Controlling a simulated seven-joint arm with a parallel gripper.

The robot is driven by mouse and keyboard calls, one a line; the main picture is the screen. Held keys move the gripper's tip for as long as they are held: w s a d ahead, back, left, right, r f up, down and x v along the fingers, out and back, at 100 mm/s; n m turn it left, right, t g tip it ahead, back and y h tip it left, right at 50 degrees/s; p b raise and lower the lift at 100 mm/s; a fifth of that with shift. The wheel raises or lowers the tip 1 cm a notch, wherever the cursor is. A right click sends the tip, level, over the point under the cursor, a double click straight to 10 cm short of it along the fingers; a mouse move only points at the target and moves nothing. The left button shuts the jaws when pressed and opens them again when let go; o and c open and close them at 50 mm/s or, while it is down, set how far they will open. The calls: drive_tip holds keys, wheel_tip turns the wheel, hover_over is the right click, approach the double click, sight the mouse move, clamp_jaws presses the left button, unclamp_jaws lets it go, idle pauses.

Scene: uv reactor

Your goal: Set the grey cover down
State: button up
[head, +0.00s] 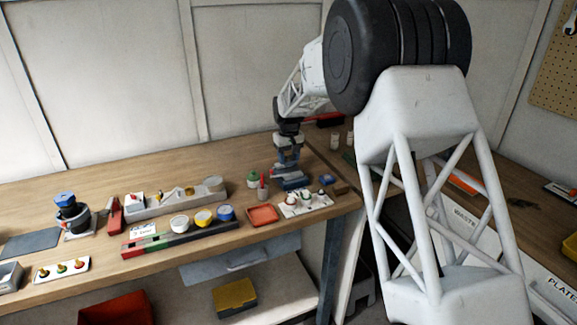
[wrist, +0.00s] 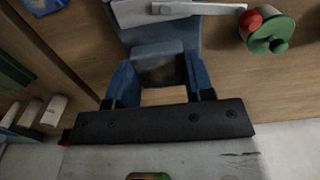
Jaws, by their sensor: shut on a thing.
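My gripper (wrist: 160,78) points down at the right part of the bench, and its blue fingers stand on either side of a dark grey block, which I take as the grey cover (wrist: 158,66). The fingers are shut on it. Just beyond it in the wrist view is a blue-grey body (wrist: 178,32) with a pale flat bar (wrist: 175,12) across it. In the head view my gripper (head: 289,166) is over a blue base (head: 293,184); the cover is too small there to tell apart. Whether the cover touches anything below is hidden.
A green-topped jar (wrist: 270,36) with a red part is close to the right in the wrist view. In the head view, a white rack (head: 306,210) and an orange tray (head: 262,215) sit in front, near the bench edge. Bare wood lies behind, to the left.

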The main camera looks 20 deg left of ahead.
sight(288, 158)
drive_tip(key=shift+f, duration=1.75)
drive_tip(key=o, duration=1)
drive_tip(key=shift+f, duration=0.1)
drive_tip(key=shift+c, duration=0.2)
wheel_tip(288, 158, up, 12)
drive_tip(key=shift+r, duration=0.15)
drive_tip(key=shift+d, duration=0.1)
